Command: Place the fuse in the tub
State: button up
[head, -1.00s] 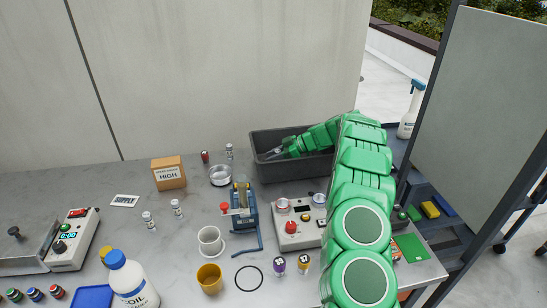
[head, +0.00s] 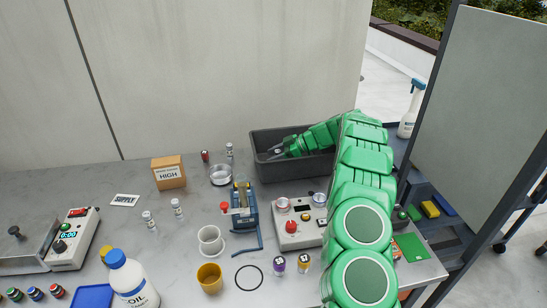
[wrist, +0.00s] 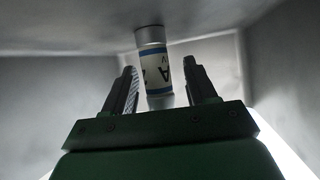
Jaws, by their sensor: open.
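The fuse (wrist: 155,65), a pale cylinder with a metal cap, blue bands and a dark letter A, is between my fingers in the wrist view. My gripper (wrist: 160,70) is open, with a gap visible on both sides of the fuse. In the head view, my gripper (head: 276,152) reaches down inside the dark grey tub (head: 296,171) at the back of the bench. Grey tub walls surround the fingers in the wrist view. The fuse's cap end meets a grey surface there. I cannot make out the fuse clearly in the head view.
A glass dish (head: 221,175) and small cylinders (head: 229,150) stand left of the tub. A blue clamp device (head: 243,207) and a control box with a red knob (head: 298,228) are in front of it. A cardboard box (head: 168,173) stands further left.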

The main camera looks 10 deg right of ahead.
jog(key=shift+v, duration=3.55)
jog(key=w+a+r+m+t+h, duration=0.15)
jog(key=w+r+t, duration=0.35)
jog(key=r, duration=0.6)
jog(key=w+a+r+m+t, duration=0.15)
jog(key=w+r+t, duration=0.25)
jog(key=r, duration=0.7)
jog(key=s+d+r+m+t+h, duration=0.45)
jog(key=s+r+m+h, duration=0.2)
jog(key=r+h, duration=0.4)
jog(key=s+d+f+m+g+h, duration=0.1)
jog(key=s+f+m+g+h, duration=0.25)
jog(key=s, duration=1.05)
jog(key=s+d+f+m+g, duration=0.1)
jog(key=s+f+m+g, duration=0.35)
jog(key=s, duration=1.05)
jog(key=s+a+f+g+y, duration=0.1)
jog(key=s+a+f+g, duration=0.2)
jog(key=s, duration=0.8)
jog(key=s+a+f+n+g+y, duration=0.1)
jog(key=s+a+f+g, duration=0.2)
jog(key=s, duration=0.9)
jog(key=s+a+f+n+g+y, duration=0.1)
jog(key=s+a+f+g, duration=0.2)
jog(key=s, duration=0.9)
jog(key=shift+s+a+f+g, duration=0.25)
jog(key=shift+a+g, duration=0.2)
jog(key=shift+a, duration=0.4)
